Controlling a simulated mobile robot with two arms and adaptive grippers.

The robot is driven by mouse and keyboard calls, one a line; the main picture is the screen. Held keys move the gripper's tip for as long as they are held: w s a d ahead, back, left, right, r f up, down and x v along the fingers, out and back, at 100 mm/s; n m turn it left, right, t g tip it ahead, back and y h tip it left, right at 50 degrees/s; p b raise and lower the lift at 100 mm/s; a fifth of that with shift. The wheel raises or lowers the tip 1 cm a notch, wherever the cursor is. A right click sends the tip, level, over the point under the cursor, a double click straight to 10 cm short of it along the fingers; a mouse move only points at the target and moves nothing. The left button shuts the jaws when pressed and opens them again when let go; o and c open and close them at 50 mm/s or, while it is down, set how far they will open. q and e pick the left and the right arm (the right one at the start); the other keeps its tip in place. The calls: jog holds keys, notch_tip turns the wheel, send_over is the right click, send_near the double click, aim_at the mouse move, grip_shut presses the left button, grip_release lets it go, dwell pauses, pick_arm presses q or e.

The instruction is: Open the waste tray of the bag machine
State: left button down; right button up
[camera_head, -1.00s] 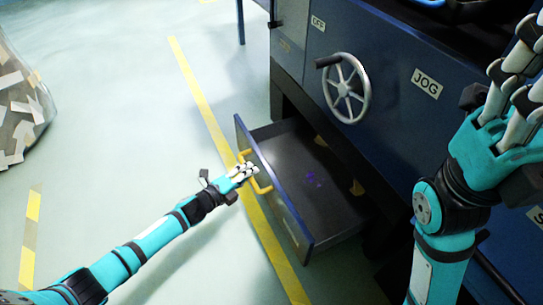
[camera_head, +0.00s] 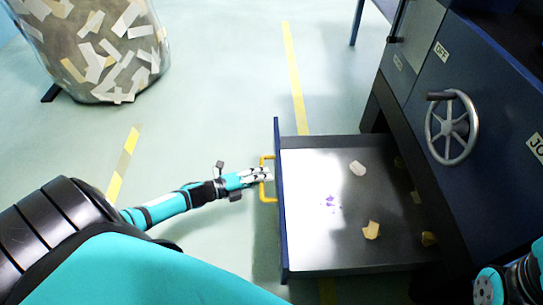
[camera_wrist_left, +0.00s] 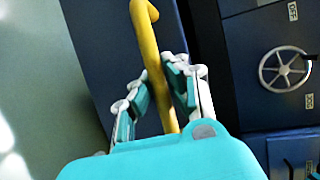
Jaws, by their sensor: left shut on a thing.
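The waste tray (camera_head: 325,245) is a dark, shallow drawer pulled well out of the blue bag machine (camera_head: 490,190), low near the floor. Its blue front panel (camera_head: 280,230) faces left and carries a yellow handle (camera_head: 268,195). My left gripper (camera_head: 262,175) is shut on the handle. In the left wrist view the yellow handle (camera_wrist_left: 152,65) runs between the fingers of the left gripper (camera_wrist_left: 158,95). Several paper scraps (camera_head: 371,230) lie in the tray. A part of my right arm shows at the lower right; its fingers cannot be made out.
A handwheel (camera_head: 452,127) is on the machine above the tray. A large clear bag of paper scraps (camera_head: 95,45) stands at the upper left. Yellow floor lines (camera_head: 295,75) cross the open pale floor left of the tray.

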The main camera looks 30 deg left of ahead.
pick_arm(q)
jog(key=shift+s+a+f, duration=0.1)
jog(key=shift+s, duration=0.05)
jog(key=c, duration=1.3)
grip_release()
jog(key=v, duration=1.2)
